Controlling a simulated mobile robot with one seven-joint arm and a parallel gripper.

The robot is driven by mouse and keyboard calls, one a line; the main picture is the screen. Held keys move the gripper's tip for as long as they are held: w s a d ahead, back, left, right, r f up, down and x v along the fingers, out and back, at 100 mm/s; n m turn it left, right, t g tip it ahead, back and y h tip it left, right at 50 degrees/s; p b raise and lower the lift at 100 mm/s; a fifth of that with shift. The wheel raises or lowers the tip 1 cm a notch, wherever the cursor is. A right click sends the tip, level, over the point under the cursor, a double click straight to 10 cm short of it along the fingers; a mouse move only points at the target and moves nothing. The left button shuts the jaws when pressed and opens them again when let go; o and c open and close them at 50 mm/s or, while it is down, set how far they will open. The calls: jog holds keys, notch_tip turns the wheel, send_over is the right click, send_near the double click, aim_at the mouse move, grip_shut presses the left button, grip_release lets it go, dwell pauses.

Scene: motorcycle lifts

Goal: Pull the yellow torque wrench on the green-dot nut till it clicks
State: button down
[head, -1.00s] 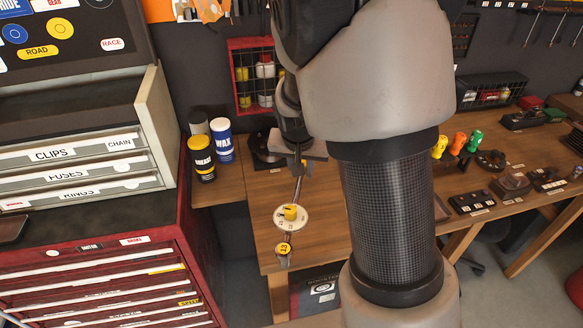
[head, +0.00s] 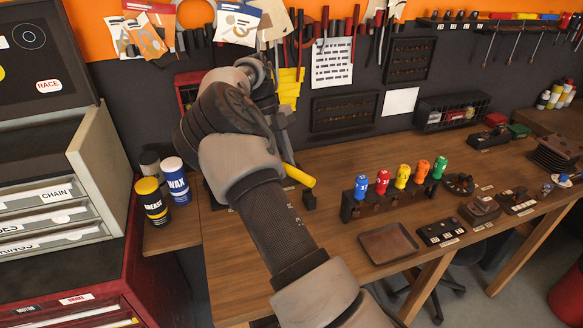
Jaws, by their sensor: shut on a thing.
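The yellow torque wrench shows in the head view as a bright yellow handle (head: 299,176). It sticks out to the lower right from behind my arm, above the workbench. My gripper (head: 284,148) is mostly hidden behind my own arm links; its visible dark end sits at the upper end of the yellow handle, and it appears shut on it. My arm covers the rest of the wrench. The green-dot nut is not visible, so I cannot tell whether the wrench sits on it.
Grease (head: 152,201) and wax (head: 176,181) cans stand left of my arm. A red drawer cabinet (head: 105,250) borders the left.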

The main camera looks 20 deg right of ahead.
notch_tip(320, 180, down, 6)
jog(key=b, duration=0.5)
jog(key=shift+a, duration=0.1)
jog(key=shift+s+r, duration=0.1)
dwell(0.6)
jog(key=shift+f+p, duration=0.55)
jog(key=shift+f, duration=0.4)
dwell(2.5)
jog(key=shift+s+a+m+y+p, duration=0.2)
jog(key=shift+s+a+m, duration=0.25)
jog(key=shift+a, duration=0.4)
jog(key=shift+s+a+m+y+p, duration=0.25)
jog(key=shift+a+m, duration=0.3)
jog(key=shift+a, duration=0.35)
jog(key=shift+s+a+m+y+p, duration=0.15)
jog(key=shift+s+a+m, duration=0.35)
jog(key=shift+a, duration=0.35)
jog(key=shift+s+a+m+y+p, duration=0.15)
jog(key=shift+a+m+p, duration=0.25)
jog(key=shift+a, duration=0.55)
jog(key=shift+s+a+m+y+p, duration=0.1)
jog(key=shift+a+m+y+p, duration=0.15)
jog(key=shift+a+m, duration=0.55)
jog(key=shift+s+a+m+y+p, duration=0.1)
jog(key=shift+a+m+p, duration=0.15)
jog(key=shift+a, duration=0.9)
